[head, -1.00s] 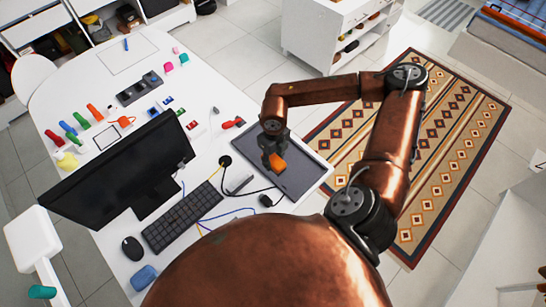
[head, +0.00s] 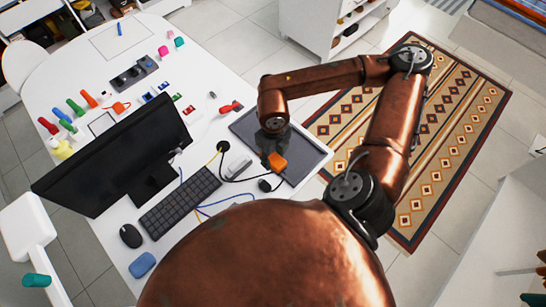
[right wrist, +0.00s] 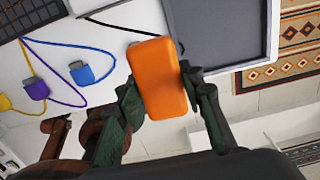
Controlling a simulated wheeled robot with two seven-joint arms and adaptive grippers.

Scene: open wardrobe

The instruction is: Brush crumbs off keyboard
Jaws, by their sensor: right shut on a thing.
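The black keyboard (head: 180,203) lies on the white desk in front of the monitor; its corner shows at the top left of the right wrist view (right wrist: 28,12). I cannot make out crumbs on it. My right gripper (head: 272,152) is to the right of the keyboard, over the near edge of a dark grey tablet-like panel (head: 303,152). It is shut on an orange block (right wrist: 158,75), with a finger on each side of it. I cannot tell whether the block touches anything below. My left gripper is not in view.
A monitor (head: 110,155) stands behind the keyboard. A black mouse (head: 131,236) and a blue block (head: 142,265) lie left of it. Coloured cables, a grey-white device (head: 236,165) and a small black item (head: 265,185) lie between keyboard and gripper. Several coloured items fill the desk's back.

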